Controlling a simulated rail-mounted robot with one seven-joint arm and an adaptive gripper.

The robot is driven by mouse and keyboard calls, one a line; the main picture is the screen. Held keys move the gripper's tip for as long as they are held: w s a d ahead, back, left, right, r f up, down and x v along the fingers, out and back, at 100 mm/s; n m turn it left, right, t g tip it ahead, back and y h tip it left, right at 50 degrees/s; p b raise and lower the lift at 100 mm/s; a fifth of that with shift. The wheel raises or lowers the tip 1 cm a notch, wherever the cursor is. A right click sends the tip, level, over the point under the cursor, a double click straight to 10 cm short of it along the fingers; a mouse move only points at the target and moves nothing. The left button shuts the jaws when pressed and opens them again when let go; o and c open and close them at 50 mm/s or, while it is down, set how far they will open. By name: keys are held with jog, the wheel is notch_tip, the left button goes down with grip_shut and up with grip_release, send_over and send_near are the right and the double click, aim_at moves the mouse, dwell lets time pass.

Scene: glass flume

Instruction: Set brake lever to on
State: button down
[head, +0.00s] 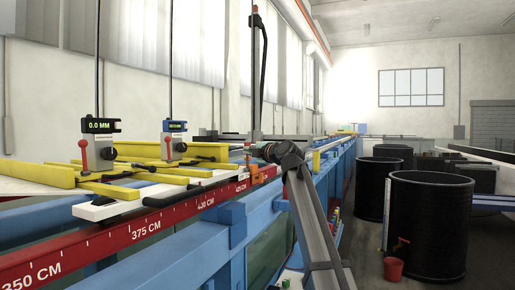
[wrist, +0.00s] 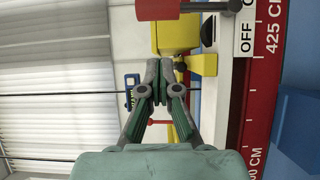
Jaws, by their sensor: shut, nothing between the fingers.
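The brake lever (wrist: 180,11) shows at the top of the wrist view as a red handle on a grey rod, lying crosswise beside a white label plate (wrist: 243,38). In the head view my gripper (head: 257,150) is small, near the far end of the white carriage; the lever is hard to make out there.
A yellow-railed white carriage (head: 97,210) with gauges on rods sits over the red scale rail (head: 118,236). Vertical rods and red-knobbed clamps stand near my gripper. Blue flume framing (head: 205,240) runs alongside. Black tanks (head: 428,225) stand on the floor at right.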

aim_at(247, 157)
jog(key=w, duration=0.1)
jog(key=w+p, duration=0.1)
jog(key=w, duration=0.1)
jog(key=w+p, duration=0.1)
jog(key=w, duration=0.1)
jog(key=shift+a, duration=0.25)
jog(key=shift+w+r, duration=0.1)
